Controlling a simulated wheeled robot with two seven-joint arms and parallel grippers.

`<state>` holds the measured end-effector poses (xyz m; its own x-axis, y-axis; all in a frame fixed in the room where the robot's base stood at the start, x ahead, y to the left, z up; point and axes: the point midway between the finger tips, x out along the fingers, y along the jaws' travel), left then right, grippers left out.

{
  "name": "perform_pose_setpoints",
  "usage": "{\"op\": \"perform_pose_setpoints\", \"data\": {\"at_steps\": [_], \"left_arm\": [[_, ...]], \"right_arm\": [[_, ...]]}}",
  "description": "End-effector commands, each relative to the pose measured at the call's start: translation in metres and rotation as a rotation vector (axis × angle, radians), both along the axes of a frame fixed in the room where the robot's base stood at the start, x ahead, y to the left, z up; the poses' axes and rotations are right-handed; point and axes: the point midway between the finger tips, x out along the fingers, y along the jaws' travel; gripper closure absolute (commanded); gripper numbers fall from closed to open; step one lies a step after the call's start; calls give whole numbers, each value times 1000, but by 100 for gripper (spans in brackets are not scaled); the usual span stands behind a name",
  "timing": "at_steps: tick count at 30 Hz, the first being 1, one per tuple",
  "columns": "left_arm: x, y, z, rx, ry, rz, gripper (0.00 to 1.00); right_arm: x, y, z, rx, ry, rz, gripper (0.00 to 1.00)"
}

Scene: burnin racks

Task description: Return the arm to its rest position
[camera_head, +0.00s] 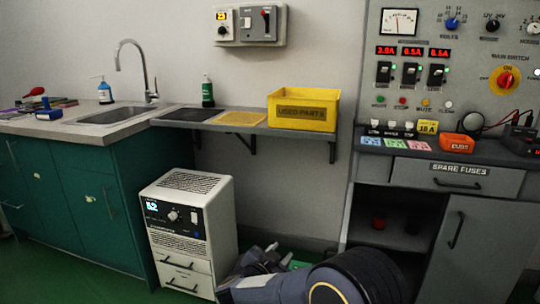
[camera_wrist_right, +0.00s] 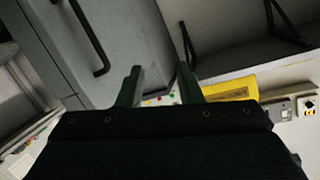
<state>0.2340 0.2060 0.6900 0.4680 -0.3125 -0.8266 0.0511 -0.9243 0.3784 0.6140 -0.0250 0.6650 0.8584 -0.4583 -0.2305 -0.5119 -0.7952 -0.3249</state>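My right arm (camera_head: 310,285) reaches in low at the bottom of the head view, in front of the shelf and the dark open cabinet. Its gripper (camera_head: 268,252) shows only as small grey parts near the floor, right of the white heater-like unit. In the right wrist view the two dark fingers of the right gripper (camera_wrist_right: 160,85) stand apart, with nothing between them. My left arm and gripper are not in view.
The white unit (camera_head: 190,215) stands close left of my right arm. A wall shelf (camera_head: 240,127) with a yellow bin (camera_head: 303,110) is above. The grey bench (camera_head: 460,180) with its open compartment is at right. Green cabinets (camera_head: 75,190) with a sink stand at left.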

Motion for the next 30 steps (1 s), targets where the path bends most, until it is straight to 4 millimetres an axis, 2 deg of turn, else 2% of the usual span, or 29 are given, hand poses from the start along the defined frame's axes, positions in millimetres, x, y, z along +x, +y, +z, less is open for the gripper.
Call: {"op": "perform_pose_setpoints", "data": {"at_steps": [1,4,8,11,14,15,17,19,21,24,30], "left_arm": [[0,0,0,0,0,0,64],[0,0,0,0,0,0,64],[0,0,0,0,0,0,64],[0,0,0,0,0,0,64],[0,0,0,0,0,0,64],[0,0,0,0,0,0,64],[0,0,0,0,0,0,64],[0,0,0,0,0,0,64],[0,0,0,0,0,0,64],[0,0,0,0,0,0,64],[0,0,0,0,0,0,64]], "right_arm": [[7,-13,17,52,-10,41,68],[14,-35,51,163,-21,170,68],[0,-64,94,288,-14,367,68],[-29,-85,118,350,14,510,68],[-73,-103,131,381,69,641,68],[-94,-111,133,386,98,687,68],[-127,-121,132,388,154,745,68],[-169,-131,124,381,231,801,68],[-208,-140,112,368,313,836,68],[-256,-151,93,350,425,855,68],[-330,-169,55,321,616,836,68]]}}
